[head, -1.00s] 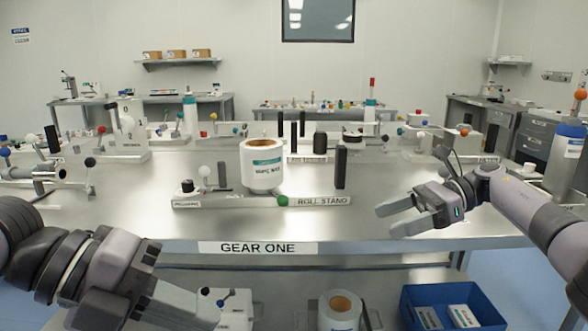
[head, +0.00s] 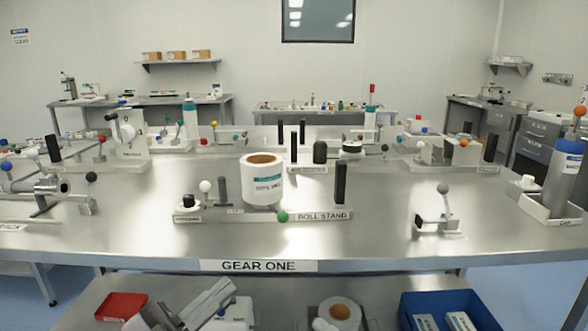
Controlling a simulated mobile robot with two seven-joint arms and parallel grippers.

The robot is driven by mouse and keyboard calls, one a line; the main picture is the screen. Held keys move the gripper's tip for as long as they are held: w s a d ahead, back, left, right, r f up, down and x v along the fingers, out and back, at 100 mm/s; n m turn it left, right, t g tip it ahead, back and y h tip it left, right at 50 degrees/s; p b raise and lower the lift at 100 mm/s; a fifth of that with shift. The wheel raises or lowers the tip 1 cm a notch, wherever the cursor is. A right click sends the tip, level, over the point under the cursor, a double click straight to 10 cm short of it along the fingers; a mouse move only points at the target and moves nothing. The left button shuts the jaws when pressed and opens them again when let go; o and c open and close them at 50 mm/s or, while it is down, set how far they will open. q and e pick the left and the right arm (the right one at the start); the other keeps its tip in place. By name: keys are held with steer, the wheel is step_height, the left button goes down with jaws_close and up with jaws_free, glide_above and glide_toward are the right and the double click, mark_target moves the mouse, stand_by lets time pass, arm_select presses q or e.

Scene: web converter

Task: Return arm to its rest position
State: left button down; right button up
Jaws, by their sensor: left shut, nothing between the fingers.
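My left gripper (head: 208,301) shows at the bottom edge, left of the middle, below the front edge of the steel table (head: 360,250). Its pale fingers are together with nothing between them, and they point up and to the right. They overlap the lower shelf in the picture, and I cannot tell how near they are to it. The rest of the left arm is mostly cut off by the bottom edge. My right gripper and arm are out of the picture.
A white roll (head: 262,182) stands on the roll stand (head: 240,216). A small metal fixture (head: 440,212) with a grey ball stands to its right. The lower shelf holds a red tray (head: 121,306), another roll (head: 340,310) and a blue bin (head: 445,302). The front tabletop has bare patches.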

arm_select(q)
steer(key=w+a+f+n+t+y+p, duration=0.1)
steer(key=a+f+n+t+y, duration=0.3)
steer(key=f+n+y, duration=0.5)
steer(key=s+a+f+n+g+y+p, duration=0.1)
steer(key=s+a+f+n+g+y, duration=0.1)
steer(key=s+f, duration=0.2)
steer(key=s+a+f+n+g+y, duration=0.2)
steer(key=s+f, duration=0.3)
steer(key=f, duration=0.6)
steer(key=s+a+f+n+g+y+p, duration=0.1)
steer(key=s+f+g, duration=0.3)
steer(key=f, duration=0.4)
steer(key=shift+s+a+n+y+p, duration=0.3)
steer(key=shift+s+a+n+y, duration=0.25)
steer(key=shift+y, duration=0.35)
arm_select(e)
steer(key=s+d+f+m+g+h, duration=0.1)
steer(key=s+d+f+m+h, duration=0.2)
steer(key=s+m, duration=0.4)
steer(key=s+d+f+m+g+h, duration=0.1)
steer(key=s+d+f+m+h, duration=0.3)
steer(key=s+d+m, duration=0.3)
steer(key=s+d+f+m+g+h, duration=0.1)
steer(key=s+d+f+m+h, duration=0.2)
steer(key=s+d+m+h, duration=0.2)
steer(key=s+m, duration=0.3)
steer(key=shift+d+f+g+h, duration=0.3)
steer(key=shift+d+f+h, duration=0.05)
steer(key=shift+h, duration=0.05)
